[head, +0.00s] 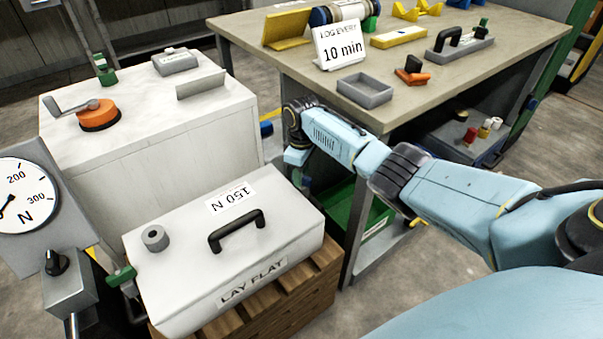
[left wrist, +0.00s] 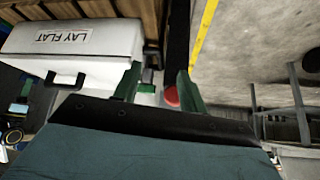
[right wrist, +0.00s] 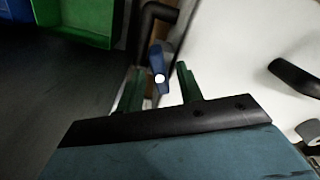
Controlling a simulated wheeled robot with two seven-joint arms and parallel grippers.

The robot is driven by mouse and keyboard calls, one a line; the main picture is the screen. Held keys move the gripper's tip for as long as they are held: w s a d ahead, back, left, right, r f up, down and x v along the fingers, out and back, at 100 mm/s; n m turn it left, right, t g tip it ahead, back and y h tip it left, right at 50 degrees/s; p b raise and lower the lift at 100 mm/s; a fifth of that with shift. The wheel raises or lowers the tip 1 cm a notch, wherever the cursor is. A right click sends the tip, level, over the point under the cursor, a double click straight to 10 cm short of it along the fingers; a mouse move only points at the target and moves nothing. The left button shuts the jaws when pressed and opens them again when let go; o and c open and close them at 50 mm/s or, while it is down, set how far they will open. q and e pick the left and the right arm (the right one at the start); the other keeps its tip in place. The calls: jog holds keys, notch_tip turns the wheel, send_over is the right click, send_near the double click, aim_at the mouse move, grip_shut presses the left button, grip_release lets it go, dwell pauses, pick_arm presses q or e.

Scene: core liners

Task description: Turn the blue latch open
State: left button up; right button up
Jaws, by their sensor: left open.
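The blue latch (right wrist: 160,55) shows in the right wrist view as a short blue lever with a bright white spot, beside a white surface. My right gripper (right wrist: 158,70) is open, with its green fingers on either side of the latch and a visible gap. In the head view my right gripper (head: 297,155) is at the far right corner of the white LAY FLAT case (head: 190,290), and I cannot make out the latch there. My left gripper (left wrist: 160,78) is open near the case, with a red knob (left wrist: 171,96) showing between its fingers.
A black bent handle (right wrist: 150,25) stands close to the latch. The case has a black top handle (head: 237,230) and a grey ring (head: 155,238). A white cabinet (head: 190,135) stands behind it. A workbench (head: 300,62) and green bin (head: 345,215) lie to the right.

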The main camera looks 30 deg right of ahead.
jog(key=shift+c, duration=0.5)
grip_shut()
pick_arm(q)
jog(key=s+a+f+g+p, duration=0.2)
jog(key=s+g, duration=0.1)
jog(key=s, duration=0.2)
pick_arm(e)
jog(key=shift+r+m, duration=0.1)
jog(key=shift+m, duration=0.4)
jog(key=m+p, duration=0.2)
jog(key=m, duration=0.2)
jog(key=shift+p, duration=0.4)
pick_arm(q)
jog(key=a+f+g+y, duration=0.1)
jog(key=a+f, duration=0.2)
jog(key=f, duration=0.6)
jog(key=shift+w+f, duration=0.35)
jog(key=shift+w, duration=0.05)
pick_arm(e)
jog(key=shift+m, duration=0.5)
